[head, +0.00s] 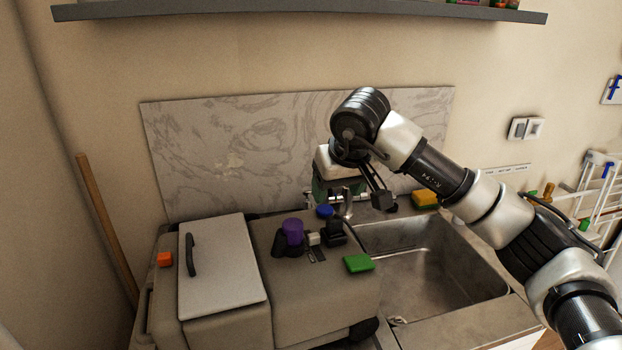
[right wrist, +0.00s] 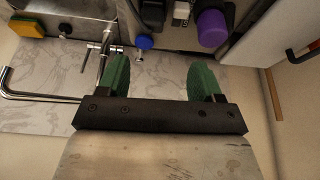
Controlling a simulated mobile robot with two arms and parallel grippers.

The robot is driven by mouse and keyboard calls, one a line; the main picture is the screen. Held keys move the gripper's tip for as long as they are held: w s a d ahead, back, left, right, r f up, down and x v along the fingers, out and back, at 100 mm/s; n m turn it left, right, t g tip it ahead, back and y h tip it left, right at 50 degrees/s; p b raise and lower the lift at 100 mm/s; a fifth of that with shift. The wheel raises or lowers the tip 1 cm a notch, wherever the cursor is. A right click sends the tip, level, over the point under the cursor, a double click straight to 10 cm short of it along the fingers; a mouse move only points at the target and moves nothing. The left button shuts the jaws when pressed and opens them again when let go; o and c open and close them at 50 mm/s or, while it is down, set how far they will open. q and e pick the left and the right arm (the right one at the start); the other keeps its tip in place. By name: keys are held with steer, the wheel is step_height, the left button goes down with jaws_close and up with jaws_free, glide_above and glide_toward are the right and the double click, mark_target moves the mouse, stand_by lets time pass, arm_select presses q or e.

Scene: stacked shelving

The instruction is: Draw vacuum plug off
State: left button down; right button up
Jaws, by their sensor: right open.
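I cannot tell for certain which item is the vacuum plug. A blue round-topped piece (head: 325,211) stands at the back of the counter by the sink; in the right wrist view it (right wrist: 145,43) shows a short pale stem. A purple cylinder (head: 292,231) stands in front of it to the left, and also shows in the right wrist view (right wrist: 212,28). My right gripper (right wrist: 160,72) is open and empty, its green fingers apart, with the blue piece beyond the gap between them. In the head view the right gripper (head: 336,190) is partly hidden by its own arm. My left gripper is not in view.
A metal sink (head: 430,270) lies to the right. A green block (head: 359,263) lies at the sink's left edge, and a yellow-topped sponge (head: 425,198) sits behind it. A black object (head: 334,234) stands beside the purple cylinder. A white-lidded box (head: 222,270) stands at left. A shelf (head: 300,9) hangs above.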

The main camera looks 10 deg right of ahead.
mark_target(335, 217)
steer(key=f, duration=0.1)
steer(key=d+f+p, duration=0.1)
steer(key=f, duration=0.1)
steer(key=w+f, duration=0.1)
steer(key=shift+d+f+p, duration=0.25)
steer(key=shift+f+p, duration=0.1)
steer(key=shift+f, duration=0.05)
steer(key=p+x, duration=0.1)
steer(key=x, duration=0.3)
steer(key=shift+w+a+f, duration=0.15)
steer(key=shift+f, duration=0.05)
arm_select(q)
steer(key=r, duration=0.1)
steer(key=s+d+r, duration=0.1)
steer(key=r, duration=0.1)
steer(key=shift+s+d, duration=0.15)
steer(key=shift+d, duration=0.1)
arm_select(e)
steer(key=shift+w+f, duration=0.1)
steer(key=shift+f, duration=0.2)
steer(key=c, duration=1)
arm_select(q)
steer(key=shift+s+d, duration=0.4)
